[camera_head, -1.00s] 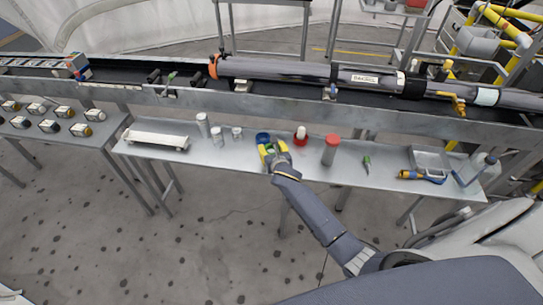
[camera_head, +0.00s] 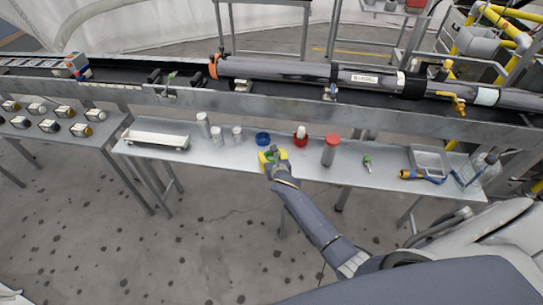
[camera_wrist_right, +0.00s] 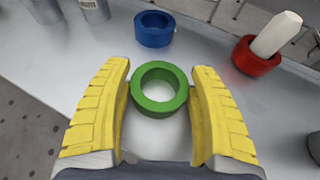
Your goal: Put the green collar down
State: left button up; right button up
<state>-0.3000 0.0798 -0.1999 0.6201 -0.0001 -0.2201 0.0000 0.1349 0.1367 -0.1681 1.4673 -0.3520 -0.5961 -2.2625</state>
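The green collar (camera_wrist_right: 160,89) is a short ring between the two yellow fingers of my right gripper (camera_wrist_right: 161,95). The fingers lie against its left and right sides, with little or no gap. In the head view my right gripper (camera_head: 272,157) is over the front part of the grey bench (camera_head: 228,165), and a bit of the green collar (camera_head: 270,156) shows between the fingers. I cannot tell whether the collar touches the bench top. The blue collar (camera_wrist_right: 154,30) stands beyond it, apart from the fingers. My left gripper is not in view.
A red collar (camera_wrist_right: 257,56) with a white rod in it stands to the right. A red-capped cylinder (camera_head: 330,150) is farther right. Several pale cylinders (camera_head: 203,125) and a white tray (camera_head: 156,140) are to the left. Bench top around the gripper is clear.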

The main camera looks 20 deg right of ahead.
jog(key=shift+o, duration=1.4)
jog(key=shift+s+r, duration=0.15)
jog(key=v, duration=1.1)
jog(key=s+f+m+g+y, duration=0.15)
jog(key=s+f+m, duration=0.45)
jog(key=f, duration=0.6)
jog(key=s+f+m+g, duration=0.35)
jog(key=s+f, duration=0.45)
jog(key=f, duration=0.3)
jog(key=s+f+m+g, duration=0.2)
jog(key=s+f+m, duration=0.45)
jog(key=f, duration=0.55)
jog(key=s+f+m+g, duration=0.1)
jog(key=s+f+m, duration=0.3)
jog(key=s, duration=0.7)
jog(key=s+f+m+g, duration=0.2)
jog(key=s+f+m, duration=0.3)
jog(key=s, duration=0.6)
jog(key=s+f+m+g, duration=0.2)
jog(key=s+f+m, duration=0.3)
jog(key=s, duration=0.6)
jog(key=shift+a+y, duration=0.45)
